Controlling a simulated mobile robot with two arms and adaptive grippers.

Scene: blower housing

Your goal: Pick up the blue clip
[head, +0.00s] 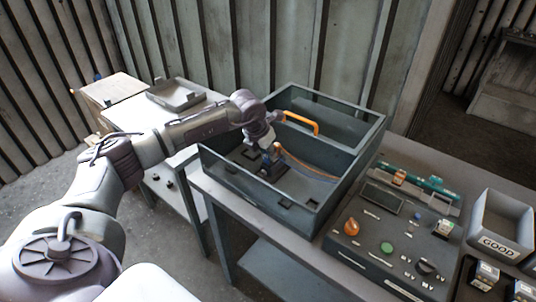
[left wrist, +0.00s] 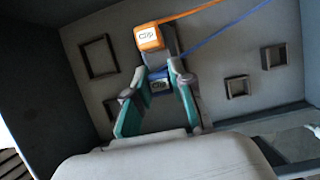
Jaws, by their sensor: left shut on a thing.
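An orange clip (left wrist: 149,37) with an orange cable is just beyond the fingertips. In the head view, my left gripper (head: 270,163) reaches down inside the grey open housing (head: 357,170), low near its floor. The clip is too small there to tell apart clearly. My right gripper is out of view.
The housing has tall walls around my left gripper and an orange handle (head: 301,122) at its back. Square recesses (left wrist: 98,56) mark its floor. A control panel (head: 383,240) and a GOOD bin (head: 500,228) stand to the right. A grey tray (head: 176,95) lies at the back left.

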